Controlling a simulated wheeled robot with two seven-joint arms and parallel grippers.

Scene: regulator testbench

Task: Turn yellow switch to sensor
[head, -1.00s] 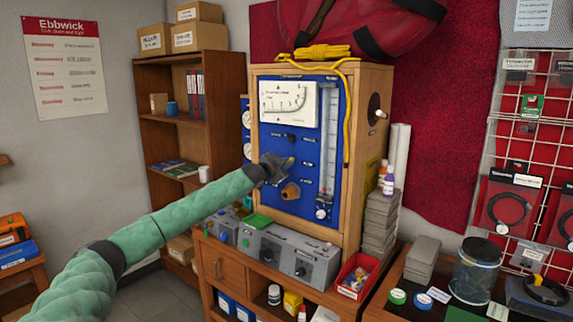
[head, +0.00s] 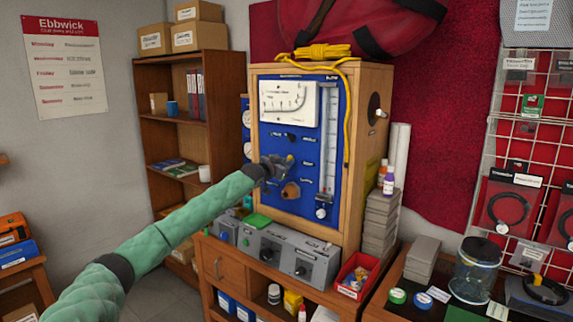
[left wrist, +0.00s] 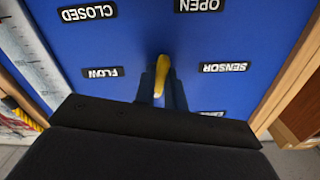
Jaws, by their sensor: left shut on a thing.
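The yellow switch (left wrist: 162,72) is on the blue panel (left wrist: 110,45). In the left wrist view, its lever stands nearly upright between the inverted FLOW label (left wrist: 103,72) at left and SENSOR label (left wrist: 223,67) at right. My left gripper (left wrist: 163,92) is shut on the switch, with a dark finger on either side of the lever. In the head view, my left gripper (head: 280,164) is at the middle of the panel and covers most of the switch, with only a bit of yellow showing. My right gripper is not in view.
A brown knob (head: 291,190) sits just below the gripper on the panel. A tall gauge tube (head: 331,150) runs at the panel's right. Grey boxes with knobs (head: 271,251) and a red bin (head: 356,276) stand on the bench in front.

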